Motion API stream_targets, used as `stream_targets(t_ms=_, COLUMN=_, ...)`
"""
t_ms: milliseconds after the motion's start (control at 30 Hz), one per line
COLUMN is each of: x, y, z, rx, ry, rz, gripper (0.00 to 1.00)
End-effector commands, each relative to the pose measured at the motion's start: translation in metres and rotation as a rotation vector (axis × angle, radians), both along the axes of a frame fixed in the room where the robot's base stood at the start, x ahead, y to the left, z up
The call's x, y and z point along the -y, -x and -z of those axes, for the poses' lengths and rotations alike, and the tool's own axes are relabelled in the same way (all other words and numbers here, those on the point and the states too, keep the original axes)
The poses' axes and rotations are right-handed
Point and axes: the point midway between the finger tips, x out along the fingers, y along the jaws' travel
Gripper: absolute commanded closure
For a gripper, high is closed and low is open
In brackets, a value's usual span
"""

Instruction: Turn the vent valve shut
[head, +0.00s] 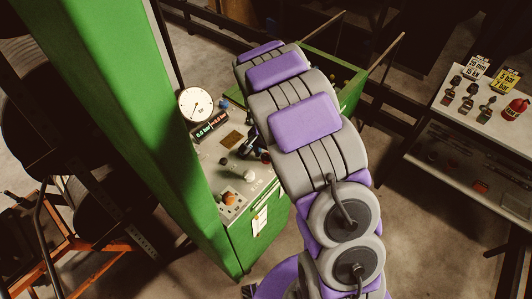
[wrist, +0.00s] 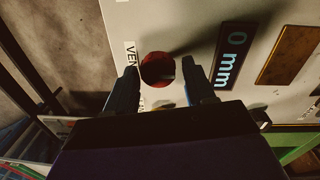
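The vent valve is a round dark-red knob (wrist: 157,69) on a pale panel in the wrist view, beside a label of which "VEN" shows. A dark slot or shadow marks its near right side. My gripper (wrist: 163,76) is open, with one dark finger on each side of the knob and a gap visible on both sides. I cannot tell how deep the fingertips reach along the knob. In the head view my arm covers much of the panel, and the knob and fingers are hard to make out there.
The green machine column (head: 135,100) stands left of my arm. A shelf (head: 460,140) with fittings stands at right.

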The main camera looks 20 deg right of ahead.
Motion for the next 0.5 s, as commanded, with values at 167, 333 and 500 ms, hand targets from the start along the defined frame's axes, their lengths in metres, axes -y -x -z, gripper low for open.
stream_targets(t_ms=167, x=0.0000, y=0.0001, z=0.0000, rx=0.000, ry=0.000, rz=0.000, gripper=0.64)
stream_targets(t_ms=333, x=-0.0001, y=-0.0002, z=-0.0001, rx=0.000, ry=0.000, rz=0.000, gripper=0.80)
stream_targets(t_ms=500, x=-0.0001, y=-0.0004, z=-0.0002, rx=0.000, ry=0.000, rz=0.000, gripper=0.91)
